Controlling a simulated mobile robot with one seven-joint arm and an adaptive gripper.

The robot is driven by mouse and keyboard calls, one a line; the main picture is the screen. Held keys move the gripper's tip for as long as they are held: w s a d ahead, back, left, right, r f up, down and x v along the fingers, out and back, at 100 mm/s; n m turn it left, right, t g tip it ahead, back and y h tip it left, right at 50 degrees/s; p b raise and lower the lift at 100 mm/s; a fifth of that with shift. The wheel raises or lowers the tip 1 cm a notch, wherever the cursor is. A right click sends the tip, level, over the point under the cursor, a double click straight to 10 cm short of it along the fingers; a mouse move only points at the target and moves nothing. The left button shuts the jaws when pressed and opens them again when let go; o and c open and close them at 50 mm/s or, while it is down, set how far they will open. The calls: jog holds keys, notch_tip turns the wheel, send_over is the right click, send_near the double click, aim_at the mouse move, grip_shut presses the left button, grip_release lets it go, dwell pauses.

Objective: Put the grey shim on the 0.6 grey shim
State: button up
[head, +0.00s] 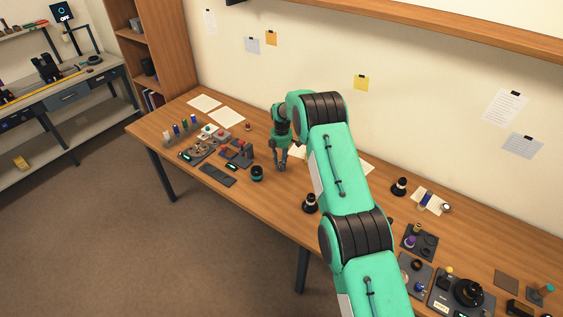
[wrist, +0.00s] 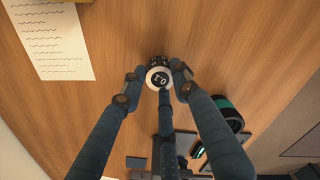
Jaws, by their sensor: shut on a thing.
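My gripper (head: 281,166) is low over the middle of the table. In the wrist view its fingers (wrist: 158,80) are shut on a small round piece (wrist: 158,76) with a white face and dark sides. Dark digits on the face look like 0.1 or 1.0, upside down or not; I cannot tell. Whether this piece is the grey shim is unclear. I cannot tell whether it touches the table. I cannot make out a 0.6 grey shim in either view.
A black cylinder with a teal band (head: 257,173) stands close left of my gripper; it also shows in the wrist view (wrist: 229,112). A dark flat tray (head: 217,175) and several small parts lie farther left. A black lens piece (head: 310,203) stands to the right.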

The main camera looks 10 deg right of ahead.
dwell(0.3)
jog(key=o, duration=1.2)
jog(key=shift+f, duration=0.1)
jog(key=shift+c, duration=0.2)
notch_tip(320, 180, up, 12)
jog(key=shift+r+p, duration=0.2)
jog(key=shift+p, duration=0.1)
